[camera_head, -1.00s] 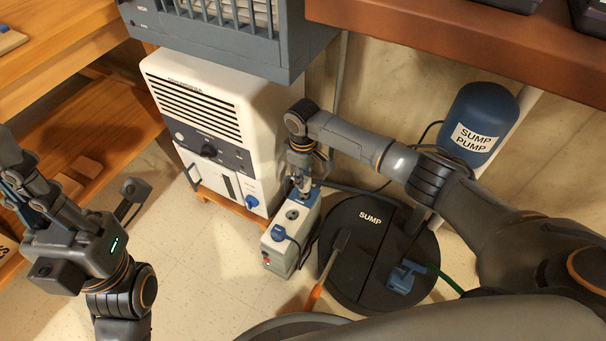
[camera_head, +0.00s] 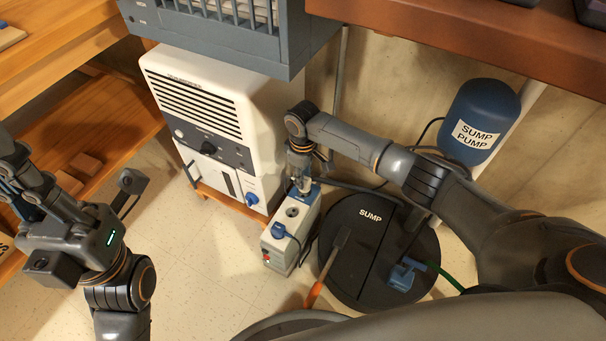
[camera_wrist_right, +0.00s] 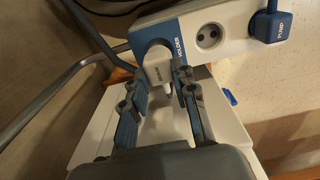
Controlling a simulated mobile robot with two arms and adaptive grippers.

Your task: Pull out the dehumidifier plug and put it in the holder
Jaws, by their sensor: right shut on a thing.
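The white dehumidifier plug (camera_wrist_right: 157,68) shows in the right wrist view, between the fingers of my right gripper (camera_wrist_right: 160,80). That gripper is shut on it. The plug is at the blue end of the outlet box, by the HOLDER label (camera_wrist_right: 181,48); I cannot tell whether it is fully seated. In the head view my right gripper (camera_head: 302,186) is over the far end of the outlet box (camera_head: 278,254) and hides the plug. The box's middle socket (camera_head: 292,211) is empty. My left gripper (camera_head: 22,178) is at the left edge, away from the box; its jaw state is unclear.
The blue pump plug (camera_head: 279,231) sits in the box's near socket. The white dehumidifier (camera_head: 205,115) stands behind left. Floor at left is clear.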

